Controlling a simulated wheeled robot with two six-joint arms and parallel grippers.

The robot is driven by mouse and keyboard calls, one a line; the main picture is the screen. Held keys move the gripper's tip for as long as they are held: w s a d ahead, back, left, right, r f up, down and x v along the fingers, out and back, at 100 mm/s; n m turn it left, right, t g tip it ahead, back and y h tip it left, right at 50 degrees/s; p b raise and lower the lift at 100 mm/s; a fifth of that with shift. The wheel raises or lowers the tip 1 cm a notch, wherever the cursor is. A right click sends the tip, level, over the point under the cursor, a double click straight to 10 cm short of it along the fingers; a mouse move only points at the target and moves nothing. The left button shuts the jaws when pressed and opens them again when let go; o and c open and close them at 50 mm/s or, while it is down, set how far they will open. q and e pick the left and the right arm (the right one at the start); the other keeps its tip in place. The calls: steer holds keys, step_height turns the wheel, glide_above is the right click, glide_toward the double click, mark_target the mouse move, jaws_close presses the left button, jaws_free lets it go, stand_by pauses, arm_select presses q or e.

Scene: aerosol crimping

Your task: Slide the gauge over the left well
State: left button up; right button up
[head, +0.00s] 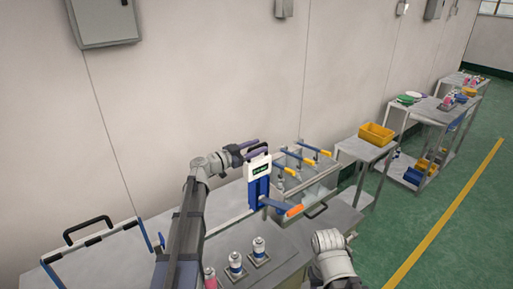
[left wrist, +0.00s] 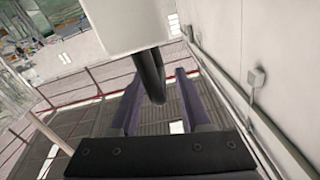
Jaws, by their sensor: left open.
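A white unit with a dark green display (head: 259,169) stands on a blue upright (head: 258,192) on the bench and looks like the gauge. An orange-tipped blue lever (head: 285,209) sticks out low on its right. My left gripper (head: 257,148) is open at the top of the white unit. In the left wrist view, a black bar (left wrist: 151,75) hangs from a white body (left wrist: 130,25) near the open purple fingers; I cannot tell whether it lies between them. My right gripper is out of view.
A bin rack with several orange-handled tools (head: 306,170) stands right of the white unit. A blue frame with a black handle (head: 88,230) is at left. A pink can (head: 210,279) stands beside my left arm. The wall is close behind.

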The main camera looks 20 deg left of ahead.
arm_select(q)
jaws_close()
stand_by(0.4)
stand_by(1.1)
